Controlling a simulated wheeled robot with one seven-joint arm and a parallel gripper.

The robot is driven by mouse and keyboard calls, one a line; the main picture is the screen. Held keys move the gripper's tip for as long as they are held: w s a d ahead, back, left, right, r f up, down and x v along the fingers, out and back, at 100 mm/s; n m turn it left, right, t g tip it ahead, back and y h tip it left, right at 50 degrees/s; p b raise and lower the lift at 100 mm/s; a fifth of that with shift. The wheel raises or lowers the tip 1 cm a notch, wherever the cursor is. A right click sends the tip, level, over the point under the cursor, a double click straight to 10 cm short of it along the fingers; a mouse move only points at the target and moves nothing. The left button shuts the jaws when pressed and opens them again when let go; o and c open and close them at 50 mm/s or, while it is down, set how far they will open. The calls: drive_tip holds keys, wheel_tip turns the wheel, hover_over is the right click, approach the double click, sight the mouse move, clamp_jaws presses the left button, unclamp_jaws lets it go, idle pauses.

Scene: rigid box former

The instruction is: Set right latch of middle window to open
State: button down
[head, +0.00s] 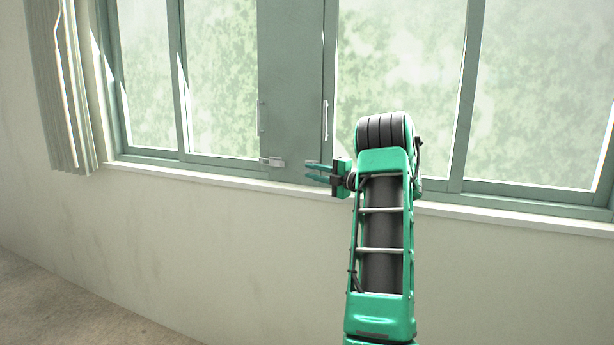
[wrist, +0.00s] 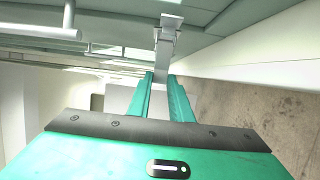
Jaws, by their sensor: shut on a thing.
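The middle window's opaque grey-green panel (head: 291,90) stands between the glazed panes. A small pale metal latch (head: 311,162) shows at its lower right, partly hidden by my gripper. My gripper (head: 316,173) comes in from the right, its teal fingers pointing left just in front of the sill. In the wrist view, the grey latch (wrist: 167,38) reaches down from the frame to between the two fingers of my gripper (wrist: 160,84). The fingers are shut on the latch's arm. A similar left latch (head: 272,161) lies at the panel's lower left, apart from my gripper.
Two vertical handles, a left one (head: 260,117) and a right one (head: 325,120), stand on the frame above the latches. The white sill (head: 220,180) runs below the window. A curtain (head: 65,90) hangs at the far left. The wall below the sill is clear.

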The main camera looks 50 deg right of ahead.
drive_tip(key=shift+s+d+f+n+y, duration=0.15)
drive_tip(key=shift+s+d+n+y, duration=0.1)
drive_tip(key=shift+n+y, duration=0.5)
drive_tip(key=c, duration=1.6)
unclamp_jaws()
drive_tip(key=shift+s+d, duration=0.3)
drive_tip(key=shift+s, duration=1.45)
drive_tip(key=shift+s+d, duration=0.25)
drive_tip(key=shift+s, duration=1.45)
drive_tip(key=shift+s+d, duration=0.3)
drive_tip(key=shift+s, duration=1.45)
